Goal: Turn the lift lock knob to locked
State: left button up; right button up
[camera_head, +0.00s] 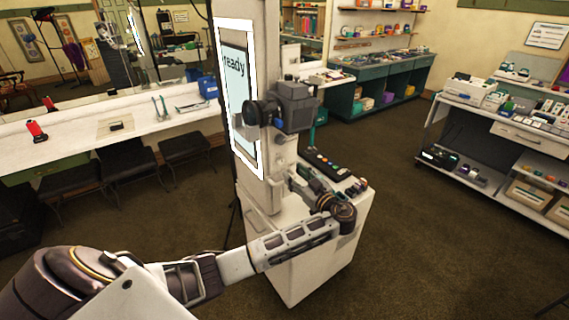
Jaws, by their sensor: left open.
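The booth's white column (257,45) stands in the middle on a white cabinet (305,268). A small dark knob-like fitting (280,138) sits on the column's side below the grey camera unit (296,106). It may be the lift lock knob, but it is too small to tell its setting. My left arm comes in from the lower left and bends back at the wrist toward the column. My left gripper (293,178) is open and empty at the column's side, below that fitting. Its fingertips are small and partly blend into the column. My right gripper is out of view.
A lit screen (238,95) reading "ready" faces left on the column. A dark panel with coloured buttons (328,163) lies on the cabinet, close behind my wrist. A white counter (70,148) with stools runs along the left. Open carpet (400,230) lies to the right.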

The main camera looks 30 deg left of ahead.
aim_at(282, 163)
pick_arm(q)
jog(key=p+x, duration=0.2)
jog(key=x, duration=0.4)
jog(key=shift+a+r, duration=0.1)
jog(key=shift+a, duration=0.1)
jog(key=shift+w+a, duration=0.25)
jog(key=shift+a, duration=0.25)
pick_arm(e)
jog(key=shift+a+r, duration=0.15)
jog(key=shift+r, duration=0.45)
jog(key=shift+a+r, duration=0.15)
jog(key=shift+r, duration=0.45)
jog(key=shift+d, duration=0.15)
pick_arm(q)
jog(key=c, duration=1.1)
jog(key=shift+o, duration=0.2)
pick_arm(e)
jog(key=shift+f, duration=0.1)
